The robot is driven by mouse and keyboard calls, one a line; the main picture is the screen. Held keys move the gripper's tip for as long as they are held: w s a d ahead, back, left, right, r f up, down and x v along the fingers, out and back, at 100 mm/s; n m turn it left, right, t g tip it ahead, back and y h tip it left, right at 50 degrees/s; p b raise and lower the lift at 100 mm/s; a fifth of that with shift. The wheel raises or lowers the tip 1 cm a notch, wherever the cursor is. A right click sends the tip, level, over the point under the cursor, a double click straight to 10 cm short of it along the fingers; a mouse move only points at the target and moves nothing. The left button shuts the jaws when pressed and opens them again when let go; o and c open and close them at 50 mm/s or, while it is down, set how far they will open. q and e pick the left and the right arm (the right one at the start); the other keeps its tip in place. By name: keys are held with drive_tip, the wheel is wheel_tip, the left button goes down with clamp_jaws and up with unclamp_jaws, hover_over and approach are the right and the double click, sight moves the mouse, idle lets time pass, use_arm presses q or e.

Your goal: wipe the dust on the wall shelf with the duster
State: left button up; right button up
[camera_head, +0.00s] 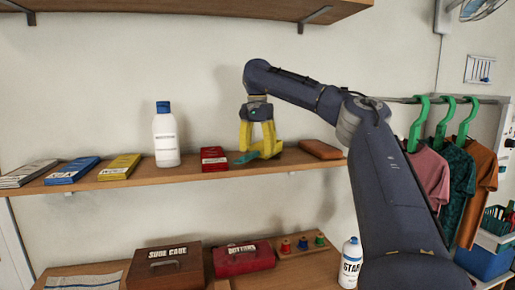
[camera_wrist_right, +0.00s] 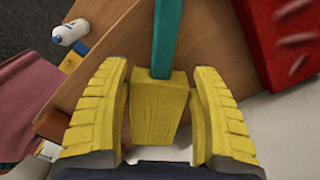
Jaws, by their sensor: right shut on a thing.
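The wooden wall shelf (camera_head: 225,175) runs along the wall and also fills much of the right wrist view (camera_wrist_right: 122,50). My right gripper (camera_head: 257,151) is low over the shelf, between the red box and the brown case. It is shut on the duster's yellow block (camera_wrist_right: 158,108), which sits between its yellow fingers. The duster's teal part (camera_head: 245,157) extends from the block and shows as a strip in the wrist view (camera_wrist_right: 167,38). It lies at or just above the shelf top; I cannot tell if it touches. I cannot make out dust. My left gripper is not in view.
A red box (camera_head: 214,158) and white bottle (camera_head: 165,137) stand left of the duster; a brown case (camera_head: 320,150) lies right. Books (camera_head: 72,171) lie farther left. Another shelf (camera_head: 220,8) hangs above. Clothes on green hangers (camera_head: 430,175) hang at the right.

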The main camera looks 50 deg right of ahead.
sight(261, 164)
drive_tip(key=shift+f, duration=0.4)
drive_tip(key=shift+s, duration=0.1)
drive_tip(key=shift+s+a, duration=0.45)
drive_tip(key=shift+s, duration=0.25)
drive_tip(key=shift+s+a, duration=0.45)
drive_tip(key=shift+s, duration=0.2)
drive_tip(key=shift+s+a+f, duration=0.1)
drive_tip(key=shift+s+a, duration=0.45)
drive_tip(key=shift+s, duration=0.3)
drive_tip(key=shift+s+a+f, duration=0.1)
drive_tip(key=shift+s+a, duration=0.4)
drive_tip(key=shift+s, duration=0.3)
drive_tip(key=shift+r, duration=0.15)
drive_tip(key=shift+w+d+r, duration=0.1)
drive_tip(key=shift+w+d, duration=0.4)
drive_tip(key=shift+w, duration=0.3)
drive_tip(key=shift+w+d, duration=0.5)
drive_tip(key=shift+w, duration=0.25)
drive_tip(key=shift+w+d, duration=0.5)
drive_tip(key=shift+w, duration=0.3)
drive_tip(key=shift+w+d, duration=0.45)
drive_tip(key=shift+w, duration=0.3)
